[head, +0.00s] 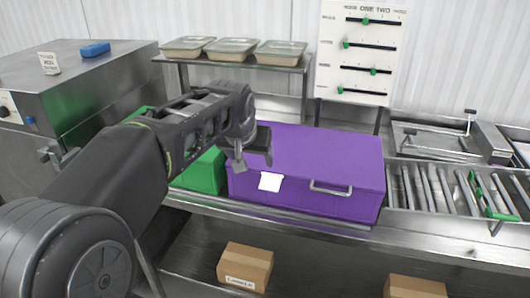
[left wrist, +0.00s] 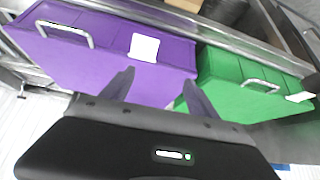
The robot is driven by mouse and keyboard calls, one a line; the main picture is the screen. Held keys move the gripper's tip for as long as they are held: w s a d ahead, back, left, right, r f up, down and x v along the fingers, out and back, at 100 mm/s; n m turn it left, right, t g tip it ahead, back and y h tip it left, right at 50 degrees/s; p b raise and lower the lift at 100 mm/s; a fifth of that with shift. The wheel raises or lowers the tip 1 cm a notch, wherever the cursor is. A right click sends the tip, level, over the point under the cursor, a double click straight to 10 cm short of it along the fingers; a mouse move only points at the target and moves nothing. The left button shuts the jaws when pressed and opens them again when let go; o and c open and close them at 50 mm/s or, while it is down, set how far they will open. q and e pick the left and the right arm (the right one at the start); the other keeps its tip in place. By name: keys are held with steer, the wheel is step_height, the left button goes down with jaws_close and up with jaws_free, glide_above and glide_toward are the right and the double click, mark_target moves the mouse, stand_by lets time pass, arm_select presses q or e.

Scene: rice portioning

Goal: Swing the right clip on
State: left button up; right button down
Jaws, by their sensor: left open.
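A purple box (head: 315,150) with a shut lid stands on the steel counter. A metal loop, perhaps the right clip (head: 331,189), lies on its front at the right; it also shows in the left wrist view (left wrist: 64,32). A white label (head: 270,181) is left of it. My left gripper (head: 254,160) is open and empty at the box's left end, near its top and apart from the loop. In the left wrist view its two fingers point at the purple box (left wrist: 150,75). I cannot tell whether the loop is fastened. My right gripper is not in view.
A green box (head: 203,172) stands left of the purple one, partly hidden by my left arm. A rack (head: 245,62) with lidded trays and a slider board (head: 362,50) stand behind. Rollers (head: 440,188) lie to the right. Cardboard boxes (head: 245,265) sit below.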

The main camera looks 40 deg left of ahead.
mark_target(269, 186)
arm_select(q)
steer(key=shift+m+g+h, duration=0.3)
steer(key=shift+m+h, duration=0.1)
steer(key=d+f, duration=0.1)
steer(key=d, duration=0.1)
steer(key=d+f, duration=0.1)
steer(key=shift+d+f, duration=0.2)
steer(key=shift+d, duration=0.15)
steer(key=b+x, duration=0.6)
steer(key=x, duration=0.2)
steer(key=shift+f, duration=0.2)
steer(key=shift+w+a+f+b, duration=0.15)
steer(key=shift+w+f+b, duration=0.1)
steer(key=shift+f+b, duration=0.1)
steer(key=shift+r, duration=0.15)
